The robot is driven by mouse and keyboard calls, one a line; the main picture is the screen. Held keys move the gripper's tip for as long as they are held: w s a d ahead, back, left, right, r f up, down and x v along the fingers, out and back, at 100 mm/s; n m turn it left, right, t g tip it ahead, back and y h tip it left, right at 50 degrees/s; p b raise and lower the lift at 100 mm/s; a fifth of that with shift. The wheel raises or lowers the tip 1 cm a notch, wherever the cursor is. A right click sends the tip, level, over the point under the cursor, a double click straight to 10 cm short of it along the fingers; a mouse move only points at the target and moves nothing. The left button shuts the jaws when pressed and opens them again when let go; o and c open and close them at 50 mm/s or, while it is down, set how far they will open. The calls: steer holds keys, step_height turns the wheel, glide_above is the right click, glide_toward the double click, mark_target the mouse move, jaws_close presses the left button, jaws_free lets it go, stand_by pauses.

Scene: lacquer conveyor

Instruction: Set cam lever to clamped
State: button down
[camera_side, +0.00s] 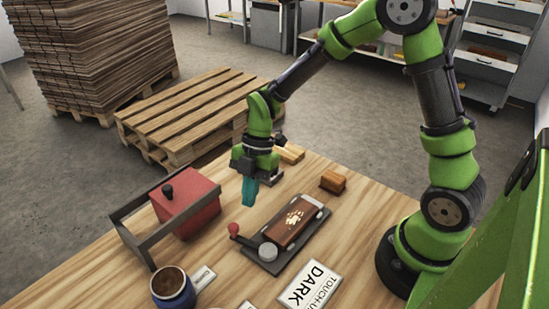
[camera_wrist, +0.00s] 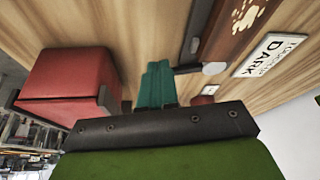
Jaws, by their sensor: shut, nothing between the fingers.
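The cam lever (camera_side: 246,240) is a dark arm with a red ball knob (camera_side: 234,228). It runs from a grey round cam (camera_side: 268,252) at the near end of a dark fixture (camera_side: 298,240), pointing up and left. A brown wooden block (camera_side: 295,222) with a pale inlay lies in the fixture. My gripper (camera_side: 248,202) has teal fingers, shut and empty, hanging above the table just beyond the knob, apart from it. In the wrist view my fingers (camera_wrist: 158,68) are left of the cam (camera_wrist: 214,68); the knob is not visible there, perhaps hidden by the fingers.
A blue mug (camera_side: 172,288) is at the front left. A "DARK" card (camera_side: 310,285) lies at the front, and a small orange-brown block (camera_side: 333,181) behind the fixture.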

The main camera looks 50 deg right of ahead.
mark_target(252, 241)
steer(key=shift+s+a, duration=0.25)
steer(key=shift+a, duration=0.75)
steer(key=shift+s+a, duration=0.2)
steer(key=shift+a, duration=0.8)
